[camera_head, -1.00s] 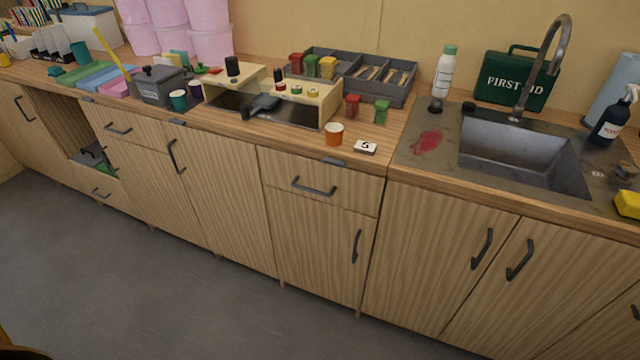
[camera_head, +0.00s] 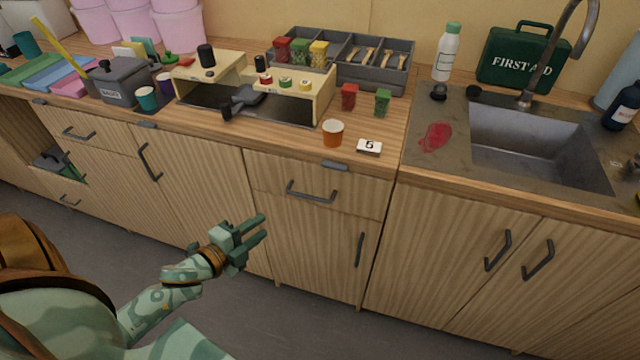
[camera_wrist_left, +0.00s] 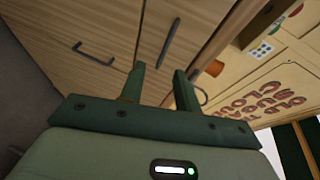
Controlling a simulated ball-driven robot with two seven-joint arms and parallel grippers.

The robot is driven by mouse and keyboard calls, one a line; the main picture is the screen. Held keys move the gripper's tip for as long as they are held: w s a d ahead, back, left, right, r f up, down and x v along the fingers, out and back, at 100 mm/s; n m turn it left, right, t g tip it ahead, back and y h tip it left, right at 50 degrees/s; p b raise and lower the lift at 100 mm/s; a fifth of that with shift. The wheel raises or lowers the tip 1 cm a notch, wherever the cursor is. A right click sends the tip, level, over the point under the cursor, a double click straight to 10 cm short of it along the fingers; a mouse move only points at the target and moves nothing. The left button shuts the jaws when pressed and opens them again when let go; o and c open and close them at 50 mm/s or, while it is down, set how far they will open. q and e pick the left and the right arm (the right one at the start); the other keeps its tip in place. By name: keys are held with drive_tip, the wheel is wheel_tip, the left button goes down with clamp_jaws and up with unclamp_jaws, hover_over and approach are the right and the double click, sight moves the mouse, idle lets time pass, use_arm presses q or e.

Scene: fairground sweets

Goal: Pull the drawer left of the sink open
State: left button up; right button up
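The drawer left of the sink (camera_head: 335,187) is a wooden front under the counter, flush with the cabinet and shut. Its dark bar handle (camera_head: 311,195) runs across its middle. The sink (camera_head: 535,140) is a grey basin to the right. My left gripper (camera_head: 262,225) is in front of the cabinets, lower left of that handle and apart from it. Its fingers (camera_wrist_left: 158,82) stand apart with nothing between them in the left wrist view. My right gripper is out of view.
Below the drawer is a cabinet door with an upright handle (camera_head: 360,250). On the counter above stand an orange cup (camera_head: 332,133) and a number card (camera_head: 369,147). An organiser (camera_head: 290,75) stands further back. The grey floor in front is clear.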

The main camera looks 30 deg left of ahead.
sight(309, 197)
use_arm(q)
drive_tip(key=shift+m+h, duration=0.4)
drive_tip(key=shift+m, duration=0.4)
drive_tip(key=b+x, duration=0.1)
drive_tip(key=x, duration=0.4)
drive_tip(key=r+b+x, duration=0.1)
drive_tip(key=x, duration=0.5)
drive_tip(key=d+b+x, duration=0.1)
drive_tip(key=x, duration=0.4)
drive_tip(key=shift+w+r, duration=0.25)
drive_tip(key=shift+w, duration=0.1)
drive_tip(key=shift+d, duration=0.1)
clamp_jaws()
